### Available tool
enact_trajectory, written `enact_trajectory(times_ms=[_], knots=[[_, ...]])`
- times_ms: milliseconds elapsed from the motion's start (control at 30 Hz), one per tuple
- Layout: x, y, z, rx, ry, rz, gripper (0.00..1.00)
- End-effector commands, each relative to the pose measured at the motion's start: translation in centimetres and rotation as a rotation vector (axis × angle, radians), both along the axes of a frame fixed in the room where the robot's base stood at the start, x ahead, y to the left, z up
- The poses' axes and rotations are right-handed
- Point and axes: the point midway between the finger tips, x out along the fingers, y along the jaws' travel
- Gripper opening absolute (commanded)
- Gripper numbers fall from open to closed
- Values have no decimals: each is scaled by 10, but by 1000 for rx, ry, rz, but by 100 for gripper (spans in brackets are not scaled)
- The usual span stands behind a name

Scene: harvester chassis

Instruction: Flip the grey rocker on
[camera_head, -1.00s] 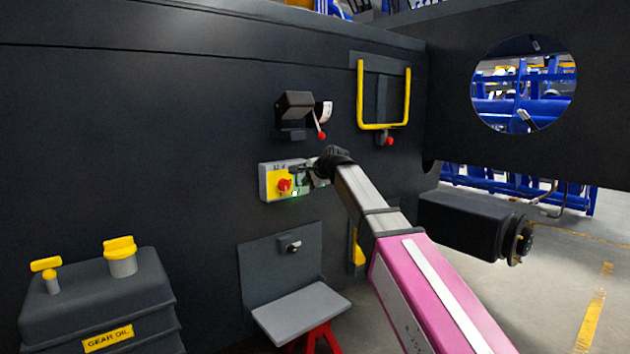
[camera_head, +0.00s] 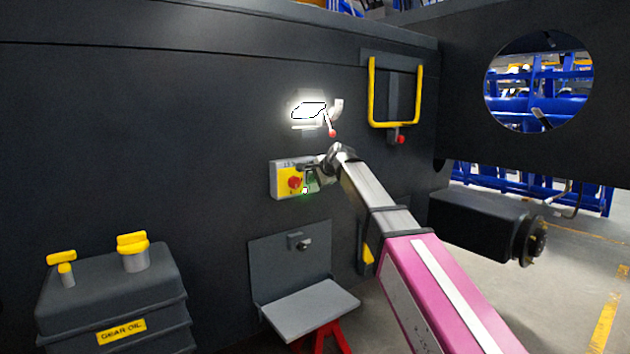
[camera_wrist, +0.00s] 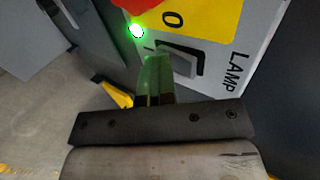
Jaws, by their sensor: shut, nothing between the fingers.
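The grey rocker (camera_wrist: 182,56) sits in a dark frame on the control box, beside the yellow plate and the word LAMP in the wrist view. My gripper (camera_wrist: 157,62) is shut and empty, with its fingertips at the rocker's edge; whether they touch it I cannot tell. In the head view my gripper (camera_head: 312,180) is in front of the right part of the control box (camera_head: 277,181) and hides the rocker there. A lamp (camera_head: 308,110) above the box glows bright white.
A red button (camera_head: 294,182) and a lit green light (camera_wrist: 137,31) are close to my fingers. A lever with a red knob (camera_head: 332,132) and a yellow U-shaped handle (camera_head: 372,95) are above. A grey step (camera_head: 308,302) and a gear oil tank (camera_head: 110,285) stand below.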

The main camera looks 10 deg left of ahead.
Motion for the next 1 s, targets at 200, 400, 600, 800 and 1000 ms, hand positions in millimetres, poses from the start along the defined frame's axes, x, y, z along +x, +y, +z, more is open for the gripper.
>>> enact_trajectory(times_ms=[200,400,600,800,1000], knots=[[2,1,10,5,-4,-1,0],[2,1,17,5,-4,-1,0],[2,1,17,5,-4,-1,0],[0,-2,17,5,-4,-1,0],[-11,-24,20,3,-4,-3,0]])
